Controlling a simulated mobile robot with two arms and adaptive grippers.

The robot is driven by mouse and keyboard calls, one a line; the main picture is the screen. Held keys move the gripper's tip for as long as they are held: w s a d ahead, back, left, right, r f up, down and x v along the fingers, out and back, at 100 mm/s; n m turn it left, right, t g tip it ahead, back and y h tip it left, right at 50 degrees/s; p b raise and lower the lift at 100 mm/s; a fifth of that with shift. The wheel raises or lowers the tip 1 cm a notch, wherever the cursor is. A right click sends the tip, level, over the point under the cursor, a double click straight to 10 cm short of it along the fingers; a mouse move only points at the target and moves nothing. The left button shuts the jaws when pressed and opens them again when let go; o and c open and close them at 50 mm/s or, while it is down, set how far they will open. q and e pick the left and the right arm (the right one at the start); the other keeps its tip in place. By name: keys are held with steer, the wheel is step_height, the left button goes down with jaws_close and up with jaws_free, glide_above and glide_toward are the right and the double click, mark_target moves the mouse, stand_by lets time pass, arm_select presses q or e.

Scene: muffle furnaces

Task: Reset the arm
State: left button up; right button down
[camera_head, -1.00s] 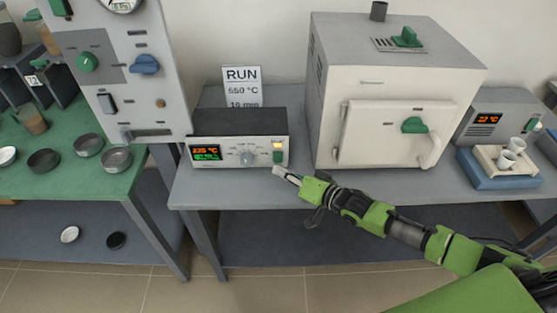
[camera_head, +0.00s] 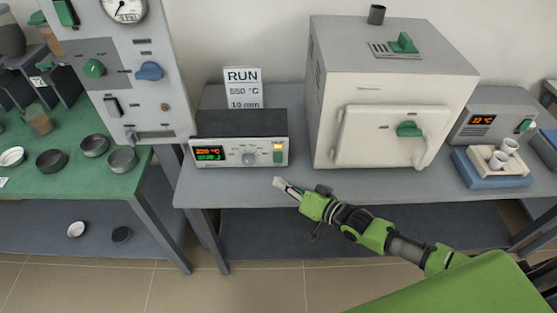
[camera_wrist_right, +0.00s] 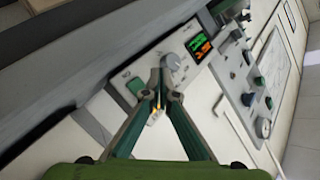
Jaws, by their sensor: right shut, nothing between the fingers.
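My right arm (camera_head: 375,231) is green and black and reaches in from the lower right in the head view. The gripper is apart from the controller in the head view. My left gripper is not in view.
A white muffle furnace (camera_head: 393,100) with a closed door stands on the grey table (camera_head: 350,183). A RUN sign (camera_head: 243,88) is behind the controller. A second controller (camera_head: 490,122) and a blue tray (camera_head: 472,174) with cups are at right. A green table (camera_head: 75,182) with dishes is at left.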

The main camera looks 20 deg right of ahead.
stand_by(0.3)
steer(key=s+a+f+n+g+h, duration=0.2)
steer(key=s+a+n+g, duration=0.15)
steer(key=s+a, duration=0.55)
steer(key=s+d+r+g+h, duration=0.1)
steer(key=s+d+g+h, duration=0.2)
steer(key=s+d, duration=0.5)
steer(key=s+d+g+h, duration=0.2)
steer(key=s+d+g, duration=0.15)
steer(key=s, duration=0.85)
step_height(320, 180, down, 26)
steer(key=s+n+g, duration=0.1)
steer(key=s, duration=0.1)
steer(key=s+d+f, duration=0.2)
steer(key=s+f, duration=0.6)
steer(key=s+d+f+g, duration=0.1)
steer(key=s+f, duration=0.7)
steer(key=s, duration=0.1)
steer(key=shift+s+d+h, duration=0.15)
steer(key=shift+d+h, duration=0.15)
steer(key=shift+d, duration=0.05)
